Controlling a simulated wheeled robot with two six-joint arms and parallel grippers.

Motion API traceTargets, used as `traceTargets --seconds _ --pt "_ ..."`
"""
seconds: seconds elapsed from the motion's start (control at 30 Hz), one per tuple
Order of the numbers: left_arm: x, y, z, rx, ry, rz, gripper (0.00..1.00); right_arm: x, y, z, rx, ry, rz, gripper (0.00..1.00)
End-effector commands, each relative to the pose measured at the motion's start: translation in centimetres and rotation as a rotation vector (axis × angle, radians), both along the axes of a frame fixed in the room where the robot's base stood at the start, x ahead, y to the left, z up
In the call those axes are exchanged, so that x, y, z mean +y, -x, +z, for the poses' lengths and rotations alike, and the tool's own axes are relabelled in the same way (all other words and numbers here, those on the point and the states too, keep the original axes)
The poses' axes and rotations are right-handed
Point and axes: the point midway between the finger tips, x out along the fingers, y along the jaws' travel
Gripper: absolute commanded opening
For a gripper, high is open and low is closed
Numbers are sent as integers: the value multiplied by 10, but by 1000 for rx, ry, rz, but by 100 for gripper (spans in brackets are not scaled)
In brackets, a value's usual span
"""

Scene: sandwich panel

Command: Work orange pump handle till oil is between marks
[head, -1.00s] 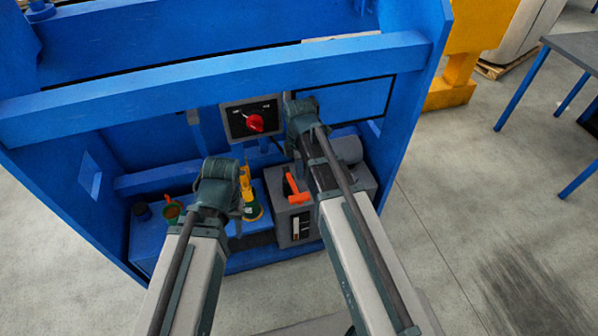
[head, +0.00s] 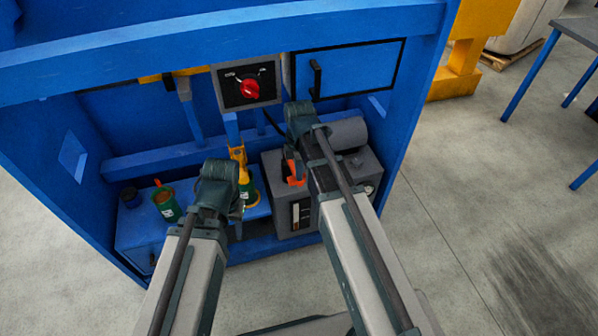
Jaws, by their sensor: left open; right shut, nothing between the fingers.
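The orange pump handle (head: 292,180) stands on the grey pump box (head: 272,168) inside the blue frame, partly covered by my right arm. A small sight gauge (head: 296,214) shows on the box's front; its oil level and marks are too small to read. My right gripper (head: 290,158) is shut with nothing held, close to the handle's upper part; whether it touches cannot be told. My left gripper (head: 238,212) is open and empty, left of the pump box, mostly hidden behind its own wrist.
A panel with a red knob (head: 250,89) is above the pump. A blue door with a black handle (head: 316,78) is to its right. A green can (head: 166,204) and a yellow-topped green item (head: 241,163) stand on the blue shelf. The blue beam (head: 200,48) crosses above.

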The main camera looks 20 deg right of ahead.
Motion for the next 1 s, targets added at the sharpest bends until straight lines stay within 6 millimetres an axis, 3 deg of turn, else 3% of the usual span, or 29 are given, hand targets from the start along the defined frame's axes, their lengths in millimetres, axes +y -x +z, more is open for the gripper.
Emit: traceTargets --seconds 0.27,0.47,0.7,1.0 --pt "0 0 -4 0 0 0 44 0 3 -3 -12 0 0 0" --pt "0 0 -36 0 0 0 44 0 17 -35 -116 -4 0 0" --pt "1 0 -73 -1 -2 -1 44 -1 22 -71 -117 -4 0 0" --pt "1 0 -88 -2 -6 -2 44 -1 24 -87 -114 -5 0 0"
